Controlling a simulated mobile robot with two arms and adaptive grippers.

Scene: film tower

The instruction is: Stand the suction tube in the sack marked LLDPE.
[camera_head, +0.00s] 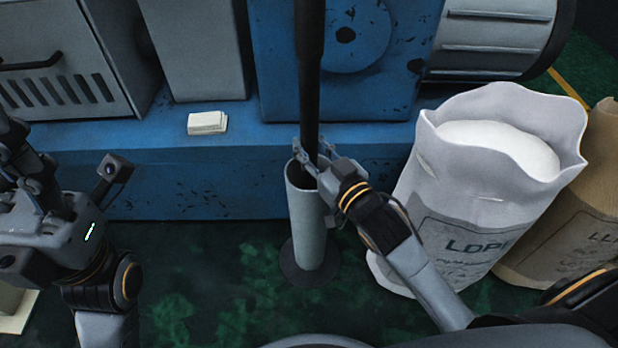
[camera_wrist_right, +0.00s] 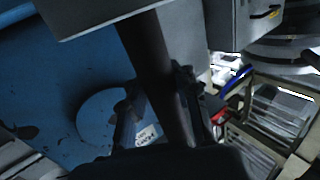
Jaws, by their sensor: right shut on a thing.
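The suction tube (camera_head: 310,90) is a long black tube, roughly upright, running up out of the top of the head view. Its lower part goes down to the mouth of a grey cylindrical stand (camera_head: 306,225); its lower end is hidden. My right gripper (camera_head: 316,160) is shut on the tube just at the stand's rim. The tube also shows between the fingers in the right wrist view (camera_wrist_right: 165,75). The brown sack marked LLDPE (camera_head: 570,235) stands at the far right, partly behind the white sack. My left gripper (camera_head: 22,165) is at the left edge, its fingers unclear.
A white open sack marked LDPE (camera_head: 440,205), filled with pale material, stands between the stand and the brown sack. A blue machine base (camera_head: 190,170) runs behind, with a small pale block (camera_head: 207,123) on it. Green floor (camera_head: 190,290) is free left of the stand.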

